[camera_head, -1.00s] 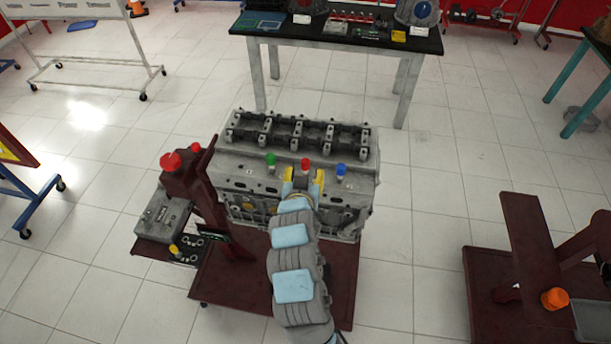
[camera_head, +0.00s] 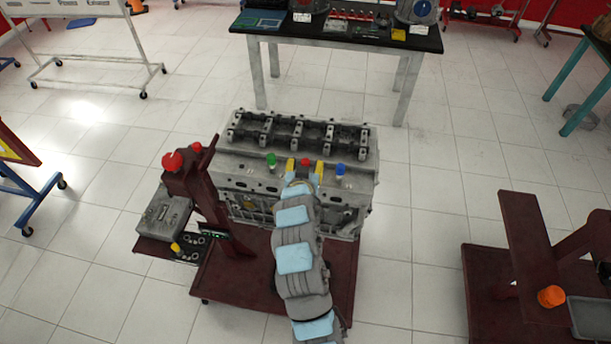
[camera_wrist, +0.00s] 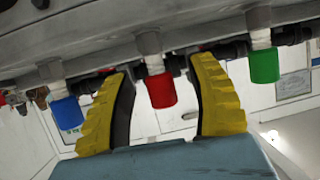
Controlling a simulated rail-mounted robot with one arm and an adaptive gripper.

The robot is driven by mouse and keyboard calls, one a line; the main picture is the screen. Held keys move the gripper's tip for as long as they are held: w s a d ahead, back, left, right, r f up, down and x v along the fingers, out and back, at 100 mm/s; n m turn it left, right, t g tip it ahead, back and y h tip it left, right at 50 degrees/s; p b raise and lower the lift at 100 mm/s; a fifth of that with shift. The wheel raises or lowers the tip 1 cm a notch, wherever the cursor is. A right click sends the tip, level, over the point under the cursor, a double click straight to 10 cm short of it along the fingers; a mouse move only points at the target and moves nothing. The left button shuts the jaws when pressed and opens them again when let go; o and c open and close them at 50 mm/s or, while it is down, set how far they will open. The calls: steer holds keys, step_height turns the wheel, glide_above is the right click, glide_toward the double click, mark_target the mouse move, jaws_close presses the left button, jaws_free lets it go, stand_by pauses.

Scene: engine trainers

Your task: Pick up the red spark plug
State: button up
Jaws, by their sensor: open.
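The red spark plug (camera_head: 305,161) stands on the engine block (camera_head: 247,180) between the green spark plug (camera_head: 271,159) and the blue spark plug (camera_head: 340,169). My gripper (camera_head: 304,170) is open, with yellow fingers on either side of the red plug. In the wrist view, the red plug (camera_wrist: 161,90) lies between the two open fingertips (camera_wrist: 162,75), with a visible gap on each side. The blue plug (camera_wrist: 67,112) is outside the left finger and the green plug (camera_wrist: 264,66) outside the right finger. The base of the red plug is hidden by my gripper in the head view.
The engine sits on a dark red stand (camera_head: 225,268) with a post at its left bearing red knobs (camera_head: 172,161). A grey box (camera_head: 163,217) is on the stand's left side. A black-topped table (camera_head: 340,38) stands behind.

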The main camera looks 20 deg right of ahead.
jaws_close()
stand_by(0.3)
